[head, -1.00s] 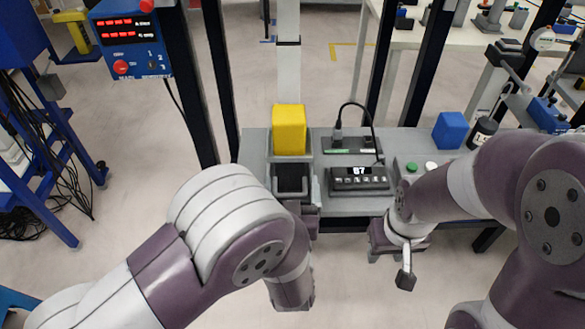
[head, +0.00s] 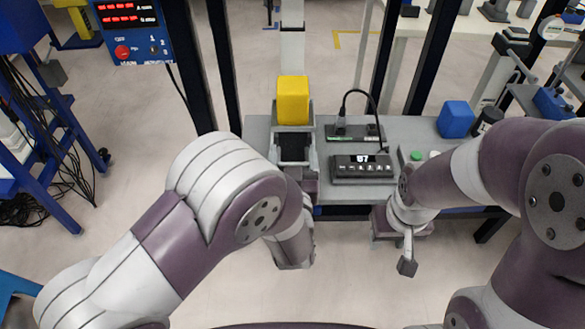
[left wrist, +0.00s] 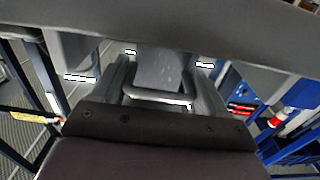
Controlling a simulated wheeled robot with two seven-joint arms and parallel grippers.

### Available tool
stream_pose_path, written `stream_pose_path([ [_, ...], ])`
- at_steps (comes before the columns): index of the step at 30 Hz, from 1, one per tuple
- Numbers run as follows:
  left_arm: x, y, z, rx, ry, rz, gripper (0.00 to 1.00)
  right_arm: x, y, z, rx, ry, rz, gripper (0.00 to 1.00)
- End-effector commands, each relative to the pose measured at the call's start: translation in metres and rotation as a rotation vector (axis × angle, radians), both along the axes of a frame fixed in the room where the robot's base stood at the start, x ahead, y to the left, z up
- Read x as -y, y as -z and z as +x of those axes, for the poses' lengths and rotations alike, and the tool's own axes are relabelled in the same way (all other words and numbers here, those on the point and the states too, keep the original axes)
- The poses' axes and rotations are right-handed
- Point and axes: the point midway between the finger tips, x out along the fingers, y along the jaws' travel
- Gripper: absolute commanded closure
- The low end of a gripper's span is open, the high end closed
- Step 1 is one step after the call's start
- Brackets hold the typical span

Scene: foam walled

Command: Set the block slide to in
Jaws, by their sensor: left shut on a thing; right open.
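The yellow block (head: 293,100) stands on the far part of the grey block slide (head: 313,140), a narrow channel with a dark bed, at the left of the grey bench. My left gripper (head: 303,183) is at the slide's near end, partly hidden by my own forearm and wrist. In the left wrist view my left gripper (left wrist: 160,84) is shut on the slide's light grey bar handle (left wrist: 158,97). My right gripper (head: 398,225) is open and empty in front of the bench's near edge, with its fingers partly hidden.
On the bench (head: 410,130) right of the slide are a black display box (head: 362,168), a cabled unit (head: 355,133), a green button (head: 416,156) and a blue cube (head: 455,119). A dark post (head: 222,80) stands left of the bench.

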Motion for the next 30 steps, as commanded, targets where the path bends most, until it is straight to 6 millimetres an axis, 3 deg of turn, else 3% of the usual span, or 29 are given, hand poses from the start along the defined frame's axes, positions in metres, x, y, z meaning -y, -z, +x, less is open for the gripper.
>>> stream_pose_path([
  [8,0.002,0.000,0.002,0.000,0.010,0.001,0.81,0.000,0.000,0.000,0.000,0.000,0.000,0.57],
  [9,0.002,0.000,0.002,0.000,0.010,0.001,0.20,0.000,0.000,0.000,0.000,0.000,0.000,0.57],
  [10,0.002,0.000,0.002,0.000,0.009,0.001,0.14,0.000,0.000,0.000,0.000,0.000,0.000,0.57],
  [20,0.002,0.000,-0.001,-0.001,0.006,0.002,0.14,0.000,0.000,0.000,0.000,0.000,0.000,0.57],
  [23,0.002,0.000,-0.012,-0.002,0.007,0.003,0.14,0.000,-0.001,0.000,0.000,0.000,0.000,0.57],
  [30,0.003,0.000,-0.062,-0.001,0.013,0.003,0.14,0.000,-0.004,0.000,0.000,0.000,0.000,0.57],
])
